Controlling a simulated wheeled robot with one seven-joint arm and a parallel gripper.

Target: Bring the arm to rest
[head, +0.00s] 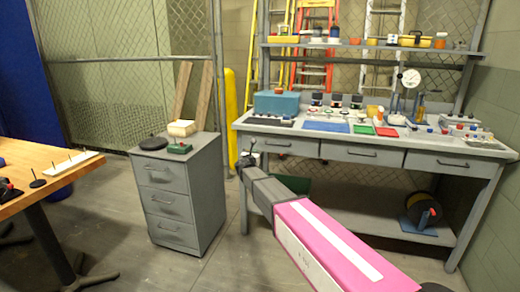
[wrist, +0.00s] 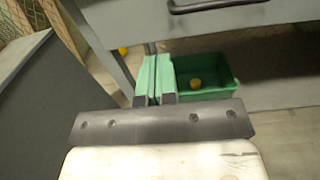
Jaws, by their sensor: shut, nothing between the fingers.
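My arm, with a pink and white link, reaches from the lower right of the head view toward the middle. My gripper (head: 247,160) is at its far end, in front of the left end of the workbench (head: 330,133). In the wrist view my gripper (wrist: 154,80) shows two pale green fingers side by side, shut, with nothing held. The fingers point toward the space beside a bench leg, and they overlap the left side of a green bin (wrist: 225,68) in the picture.
A grey drawer cabinet (head: 178,200) stands left of my gripper, with a cream block (head: 182,128) on top. A wooden table (head: 40,172) is at the far left. The green bin on the lower shelf holds a yellow object (wrist: 195,84). Floor is clear between cabinet and bench.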

